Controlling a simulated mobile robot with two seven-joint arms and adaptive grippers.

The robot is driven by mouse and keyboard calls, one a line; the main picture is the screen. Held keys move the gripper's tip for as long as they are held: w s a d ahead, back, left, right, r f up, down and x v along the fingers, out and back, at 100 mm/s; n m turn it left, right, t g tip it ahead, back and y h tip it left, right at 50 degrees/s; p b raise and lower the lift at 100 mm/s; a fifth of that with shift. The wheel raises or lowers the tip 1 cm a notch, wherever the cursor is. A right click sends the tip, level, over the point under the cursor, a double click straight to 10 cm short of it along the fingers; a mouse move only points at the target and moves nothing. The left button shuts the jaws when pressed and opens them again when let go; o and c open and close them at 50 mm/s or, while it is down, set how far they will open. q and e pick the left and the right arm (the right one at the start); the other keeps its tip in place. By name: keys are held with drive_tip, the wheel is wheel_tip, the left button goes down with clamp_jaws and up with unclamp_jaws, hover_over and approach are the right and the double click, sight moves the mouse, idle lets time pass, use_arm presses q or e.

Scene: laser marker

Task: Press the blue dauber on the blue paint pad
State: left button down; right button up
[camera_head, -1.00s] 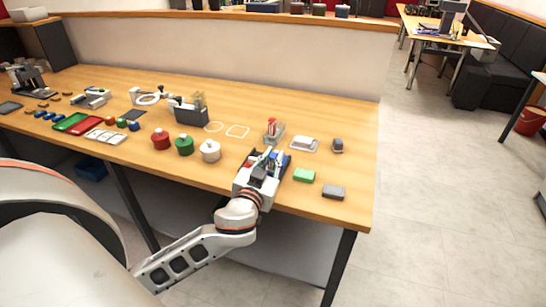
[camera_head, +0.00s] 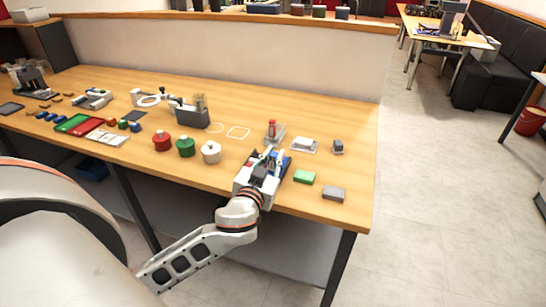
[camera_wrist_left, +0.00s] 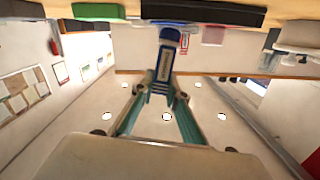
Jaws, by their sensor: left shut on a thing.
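My left gripper (camera_head: 268,160) is over the dark paint pad with a blue surface (camera_head: 286,167), near the front of the table. In the left wrist view its teal fingers (camera_wrist_left: 160,92) are shut on the blue dauber (camera_wrist_left: 166,60), which has a pale label and a blue end. The dauber's blue end meets the dark pad with a blue edge (camera_wrist_left: 205,10) in that view. I cannot tell whether they touch or only overlap in the picture. In the head view the gripper hides the dauber and part of the pad. My right gripper is not in view.
A red-handled item (camera_head: 272,130) and a white tray (camera_head: 304,145) are behind.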

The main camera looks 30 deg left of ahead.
use_arm(q)
drive_tip(key=shift+r+p, duration=1.85)
drive_tip(key=shift+r, duration=0.45)
drive_tip(key=shift+r+p, duration=0.5)
drive_tip(key=shift+r, duration=0.1)
